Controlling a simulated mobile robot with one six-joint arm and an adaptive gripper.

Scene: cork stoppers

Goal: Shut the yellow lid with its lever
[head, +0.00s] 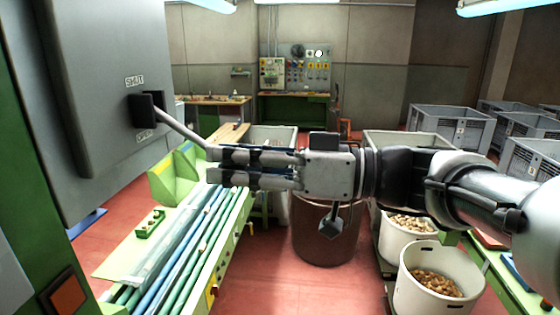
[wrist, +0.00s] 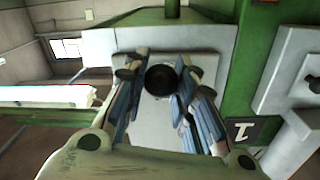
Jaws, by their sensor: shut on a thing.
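A grey lever (head: 180,131) sticks out from a black mount (head: 147,110) on the side of a grey cabinet (head: 95,80). It slopes down to the right, and its outer end meets my gripper (head: 213,165). In the wrist view my gripper (wrist: 159,72) is shut on the lever, with its dark round knob (wrist: 160,80) between the fingertips. The head view shows small labels above and below the mount.
A green bench (head: 215,262) with long blue and green rods lies below my arm. A brown drum (head: 325,235) and white tubs of corks (head: 432,285) stand on the red floor to the right. Grey crates (head: 450,125) stand at the back right.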

